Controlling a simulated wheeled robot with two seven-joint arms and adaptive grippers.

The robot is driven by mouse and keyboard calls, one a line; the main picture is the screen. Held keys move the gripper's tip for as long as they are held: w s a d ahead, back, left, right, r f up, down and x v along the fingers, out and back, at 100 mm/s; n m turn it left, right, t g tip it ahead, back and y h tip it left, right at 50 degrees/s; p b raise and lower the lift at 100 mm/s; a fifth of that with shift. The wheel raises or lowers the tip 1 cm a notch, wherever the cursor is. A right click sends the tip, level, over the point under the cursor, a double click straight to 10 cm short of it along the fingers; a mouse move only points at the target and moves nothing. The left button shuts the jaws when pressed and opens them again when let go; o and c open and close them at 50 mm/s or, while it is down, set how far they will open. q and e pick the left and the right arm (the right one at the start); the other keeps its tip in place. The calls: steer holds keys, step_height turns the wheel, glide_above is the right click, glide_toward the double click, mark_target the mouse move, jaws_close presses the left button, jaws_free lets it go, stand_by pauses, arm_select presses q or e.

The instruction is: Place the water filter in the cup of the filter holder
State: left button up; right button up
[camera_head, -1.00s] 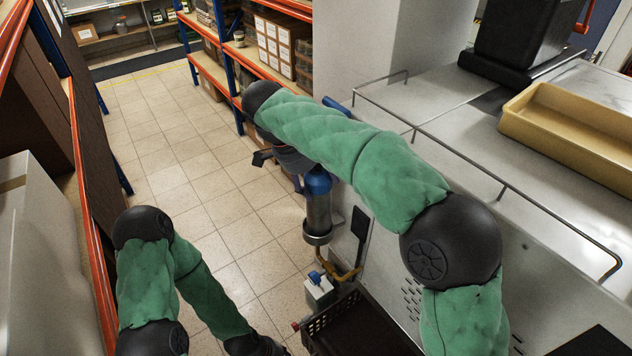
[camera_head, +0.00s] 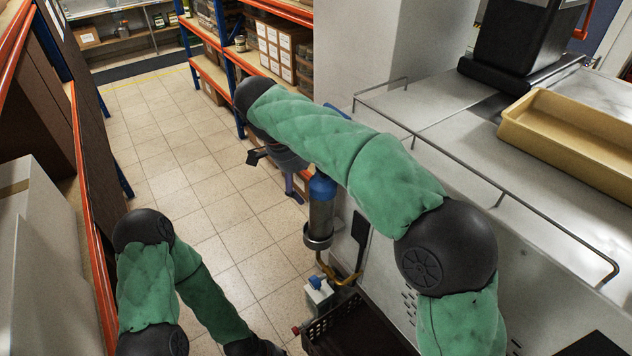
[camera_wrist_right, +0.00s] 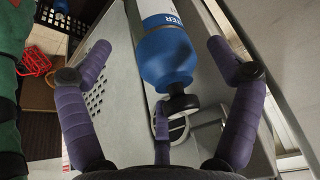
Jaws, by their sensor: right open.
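The water filter (camera_head: 321,212), a grey cylinder with a blue cap, stands upright in the ring-shaped cup (camera_head: 318,242) of the filter holder beside the metal cabinet. Its bottom end is hidden by the cup wall. In the right wrist view the filter (camera_wrist_right: 165,55) shows its blue end and white lettered body. My right gripper (camera_wrist_right: 163,105) is open, its purple fingers spread on both sides of the blue end, with clear gaps. In the head view the right gripper (camera_head: 292,187) is left of the cap, partly hidden by my arm. My left gripper is below the picture edge.
Below the holder are a yellow pipe (camera_head: 347,276), a small white container with a blue top (camera_head: 319,291) and a dark crate (camera_head: 350,328). A steel counter with a rail (camera_head: 480,185) and tan tray (camera_head: 575,132) is at right. The tiled aisle (camera_head: 190,200) is clear.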

steer(key=p+v, duration=0.2)
steer(key=v, duration=0.7)
